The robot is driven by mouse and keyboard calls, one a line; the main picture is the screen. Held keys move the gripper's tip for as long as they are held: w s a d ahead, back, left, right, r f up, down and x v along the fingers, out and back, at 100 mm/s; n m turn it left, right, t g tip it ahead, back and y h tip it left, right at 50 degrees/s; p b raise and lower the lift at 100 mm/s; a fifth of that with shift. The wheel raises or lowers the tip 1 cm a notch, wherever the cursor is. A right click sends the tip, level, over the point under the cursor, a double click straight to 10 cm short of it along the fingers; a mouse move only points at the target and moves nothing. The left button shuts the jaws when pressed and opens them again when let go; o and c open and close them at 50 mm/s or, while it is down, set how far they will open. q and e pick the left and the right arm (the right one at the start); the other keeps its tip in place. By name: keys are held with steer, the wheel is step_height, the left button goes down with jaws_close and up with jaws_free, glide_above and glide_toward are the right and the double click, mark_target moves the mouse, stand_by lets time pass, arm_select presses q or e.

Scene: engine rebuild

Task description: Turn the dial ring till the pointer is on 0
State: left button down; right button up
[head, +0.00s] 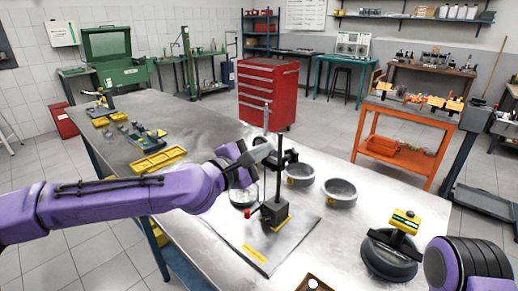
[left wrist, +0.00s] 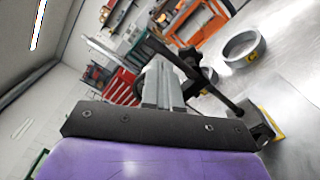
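A dark indicator stand (head: 274,212) with a block base and upright post stands on a grey plate on the bench. Its post and arm also show in the left wrist view (left wrist: 205,80). My left gripper (head: 262,152) is at the upper part of the stand, by its post and clamp. In the left wrist view its grey jaws (left wrist: 162,85) point at the stand's dark clamp. I cannot tell how far apart they are or whether they touch anything. The dial's ring, pointer and 0 mark cannot be made out.
Two grey metal rings (head: 339,193) stand right of the stand, and a dark round part with a yellow-topped block (head: 402,222) sits farther right. Yellow trays (head: 158,161) and small parts lie at the left. Bare bench (head: 365,215) lies between the rings and the dark part.

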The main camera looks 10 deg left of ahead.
arm_select(q)
steer(key=shift+d+r, duration=0.1)
steer(key=v, duration=0.6)
steer(key=shift+s+d+p, duration=0.15)
steer(key=shift+s+p, duration=0.05)
steer(key=shift+p, duration=0.2)
steer(key=shift+r, duration=0.1)
